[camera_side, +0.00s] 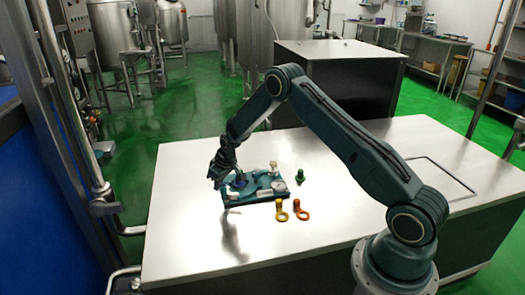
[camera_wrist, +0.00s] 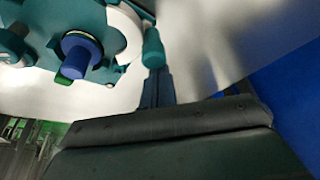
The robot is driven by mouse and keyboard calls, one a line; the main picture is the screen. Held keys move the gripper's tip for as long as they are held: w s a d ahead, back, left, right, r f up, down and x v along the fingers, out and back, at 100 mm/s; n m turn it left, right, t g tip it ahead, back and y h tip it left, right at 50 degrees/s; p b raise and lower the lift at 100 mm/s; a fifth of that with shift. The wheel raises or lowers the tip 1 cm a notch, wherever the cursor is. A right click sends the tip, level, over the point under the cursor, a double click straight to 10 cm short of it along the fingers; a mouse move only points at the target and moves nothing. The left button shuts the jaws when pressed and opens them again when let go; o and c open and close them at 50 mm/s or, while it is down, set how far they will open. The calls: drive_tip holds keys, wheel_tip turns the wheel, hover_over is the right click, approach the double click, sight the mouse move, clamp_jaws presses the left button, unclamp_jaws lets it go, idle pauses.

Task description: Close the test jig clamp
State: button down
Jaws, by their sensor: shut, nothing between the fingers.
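The test jig (camera_side: 262,197) is a dark teal plate with several fittings, lying on the pale table. In the wrist view its teal part (camera_wrist: 110,70) holds a blue cylinder (camera_wrist: 80,58), beside a white curved piece (camera_wrist: 125,35). My gripper (camera_side: 216,183) is low at the jig's left end in the side view. It also shows in the wrist view (camera_wrist: 156,85), with its fingers together and nothing held. A rounded teal piece (camera_wrist: 153,48) shows at the fingertips; I cannot tell whether it belongs to the clamp or touches them. The clamp's state is unclear.
A green piece (camera_side: 300,177) stands right of the jig. A yellow ring-ended piece (camera_side: 282,212) and an orange one (camera_side: 301,211) lie in front of it. The table (camera_side: 345,250) is clear around them. A second dark-sided bench (camera_side: 340,75) stands behind.

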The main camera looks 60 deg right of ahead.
sight(230, 193)
drive_tip(key=n, duration=0.1)
drive_tip(key=s+n+y, duration=0.1)
drive_tip(key=shift+s+d+n, duration=0.3)
drive_tip(key=shift+d+n, duration=0.05)
drive_tip(key=shift+n, duration=0.05)
drive_tip(key=n, duration=0.1)
drive_tip(key=s+d+n+y, duration=0.1)
drive_tip(key=n, duration=0.1)
drive_tip(key=shift+s+d+n+g, duration=0.15)
drive_tip(key=shift+s+n+g, duration=0.15)
drive_tip(key=d+n, duration=0.1)
drive_tip(key=n, duration=0.1)
drive_tip(key=s+d+n+g+y, duration=0.1)
drive_tip(key=n, duration=0.1)
drive_tip(key=shift+s, duration=0.1)
drive_tip(key=shift+s+d, duration=0.1)
drive_tip(key=shift+d, duration=0.35)
